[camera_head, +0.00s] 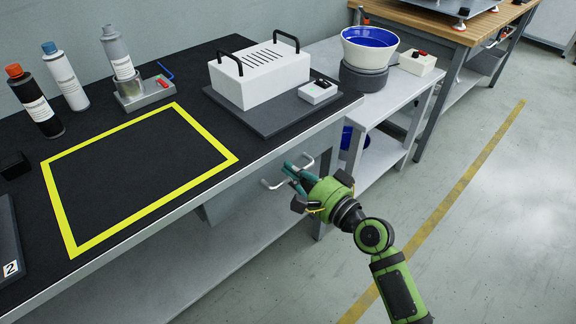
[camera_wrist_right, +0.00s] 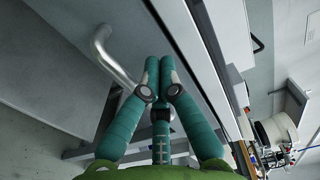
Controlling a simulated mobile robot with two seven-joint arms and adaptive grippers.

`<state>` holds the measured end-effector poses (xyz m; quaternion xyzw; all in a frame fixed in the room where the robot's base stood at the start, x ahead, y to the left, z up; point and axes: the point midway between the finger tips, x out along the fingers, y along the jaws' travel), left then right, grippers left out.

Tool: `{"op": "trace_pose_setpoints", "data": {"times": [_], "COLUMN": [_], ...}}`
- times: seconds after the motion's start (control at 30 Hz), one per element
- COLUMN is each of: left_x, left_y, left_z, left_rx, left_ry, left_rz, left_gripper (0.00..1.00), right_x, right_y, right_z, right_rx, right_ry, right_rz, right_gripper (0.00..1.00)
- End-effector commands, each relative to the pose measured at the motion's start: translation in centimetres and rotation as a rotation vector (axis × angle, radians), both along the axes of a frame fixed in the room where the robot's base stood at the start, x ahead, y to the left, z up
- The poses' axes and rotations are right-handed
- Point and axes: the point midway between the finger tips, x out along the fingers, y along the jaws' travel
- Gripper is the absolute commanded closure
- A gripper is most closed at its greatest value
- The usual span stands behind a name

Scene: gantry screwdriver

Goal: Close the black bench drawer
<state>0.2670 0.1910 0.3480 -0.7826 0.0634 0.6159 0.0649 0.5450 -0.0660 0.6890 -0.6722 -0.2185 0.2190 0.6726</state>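The black-topped bench (camera_head: 120,235) has a grey drawer front along its near side, largely hidden in the head view by the bench edge and my gripper. Its bent silver handle (camera_head: 272,185) shows on both sides of my fingers; it also shows in the right wrist view (camera_wrist_right: 112,62), left of the fingers. My right gripper (camera_head: 292,172) is at the handle, its green fingers pointing at the drawer front. In the wrist view the fingertips (camera_wrist_right: 158,66) are drawn together with nothing seen between them. Whether they touch the handle or front is unclear. My left gripper is out of view.
A white box with black handles (camera_head: 262,72) stands on a dark plate on the bench. Several bottles (camera_head: 62,75) stand at the back left. A grey side table (camera_head: 400,95) adjoins on the right. The floor (camera_head: 480,220) in front is clear.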

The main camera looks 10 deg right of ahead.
Motion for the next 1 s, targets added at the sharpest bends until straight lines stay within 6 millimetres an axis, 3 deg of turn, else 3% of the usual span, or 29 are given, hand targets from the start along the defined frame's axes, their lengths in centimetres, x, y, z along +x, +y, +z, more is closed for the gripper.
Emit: {"op": "trace_pose_setpoints", "data": {"times": [0.2,0.57,0.73,1.0], "left_x": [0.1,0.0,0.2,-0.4], "left_y": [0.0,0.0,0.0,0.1], "left_z": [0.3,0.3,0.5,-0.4], "left_rx": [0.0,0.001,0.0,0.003], "left_ry": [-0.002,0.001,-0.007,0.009], "left_rz": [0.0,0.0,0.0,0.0], "left_gripper": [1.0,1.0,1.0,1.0], "right_x": [1.3,1.5,2.8,3.5], "right_y": [0.9,1.0,2.0,2.5], "right_z": [0.0,0.0,0.1,0.1], "right_rx": [0.0,-0.001,0.0,0.0], "right_ry": [0.0,-0.001,-0.001,-0.002], "right_rz": [-0.001,-0.001,0.0,-0.001], "right_gripper": [1.0,1.0,1.0,1.0]}}
